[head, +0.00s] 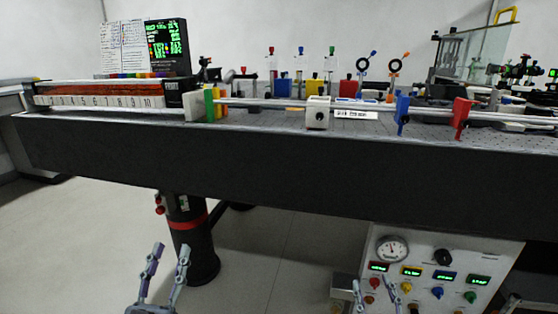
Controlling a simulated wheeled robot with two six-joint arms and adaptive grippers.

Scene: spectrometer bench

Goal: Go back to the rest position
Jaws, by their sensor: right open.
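My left gripper (167,264) shows at the bottom left of the head view, below the bench's front edge. Its two fingers point up and stand apart, with nothing between them. My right gripper (374,292) is at the bottom, right of centre, in front of the control panel. Its fingertips are apart and hold nothing. The lower part of the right gripper is cut off by the frame edge. Both grippers are clear of the bench (290,165).
On the bench stand a numbered rack (100,101), a dark display (166,45), a rail with a white block (317,112), a blue holder (402,112) and a red holder (462,117). A panel with a gauge (392,249) stands below. A dark leg (190,240) supports the bench.

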